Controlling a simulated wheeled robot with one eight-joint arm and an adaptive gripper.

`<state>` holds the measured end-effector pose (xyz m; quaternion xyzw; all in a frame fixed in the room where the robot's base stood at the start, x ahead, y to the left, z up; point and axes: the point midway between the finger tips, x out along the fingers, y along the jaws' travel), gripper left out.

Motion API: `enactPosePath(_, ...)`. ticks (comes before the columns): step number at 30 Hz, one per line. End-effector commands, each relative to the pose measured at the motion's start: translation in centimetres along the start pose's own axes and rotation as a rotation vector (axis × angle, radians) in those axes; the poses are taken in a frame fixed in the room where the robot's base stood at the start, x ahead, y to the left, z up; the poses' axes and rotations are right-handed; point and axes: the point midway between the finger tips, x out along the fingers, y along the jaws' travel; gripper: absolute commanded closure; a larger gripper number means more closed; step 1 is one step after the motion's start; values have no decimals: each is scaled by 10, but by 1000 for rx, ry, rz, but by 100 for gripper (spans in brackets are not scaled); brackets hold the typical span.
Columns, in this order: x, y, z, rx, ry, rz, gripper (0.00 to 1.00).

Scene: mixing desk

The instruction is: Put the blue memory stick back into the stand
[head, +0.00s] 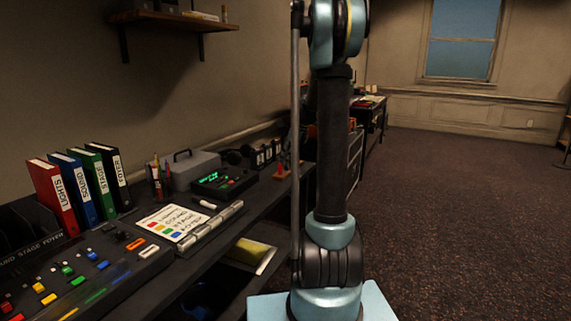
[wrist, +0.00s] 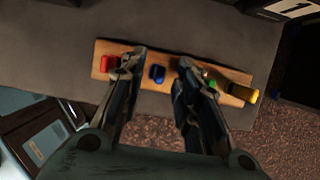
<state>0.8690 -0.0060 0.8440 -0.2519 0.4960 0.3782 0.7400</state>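In the wrist view, a light wooden stand (wrist: 177,91) lies across the view on the grey desk top. The blue memory stick (wrist: 157,74) shows at the stand's middle, between my fingers with a gap on each side. I cannot tell how deep it sits in the stand. My gripper (wrist: 161,59) is open above the stand. A red stick (wrist: 109,64) is left of the left finger. A green stick (wrist: 211,84) is partly hidden by the right finger. In the head view, the stand (head: 281,176) is small at the desk's far end, and my arm hides the gripper.
A yellow stick (wrist: 245,93) projects at the stand's right end. A dark box (wrist: 285,10) stands at the upper right. The desk edge and carpet (wrist: 256,123) are close below. In the head view, a mixing console (head: 85,270), folders (head: 84,187) and a whiteboard (head: 178,224) fill the desk.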

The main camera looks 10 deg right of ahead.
Motion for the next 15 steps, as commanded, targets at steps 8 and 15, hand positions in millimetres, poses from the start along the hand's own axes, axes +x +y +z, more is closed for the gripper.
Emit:
enactPosePath(8,-54,0,0,2,0,0,70)
enactPosePath(15,-87,-1,0,1,0,0,70)
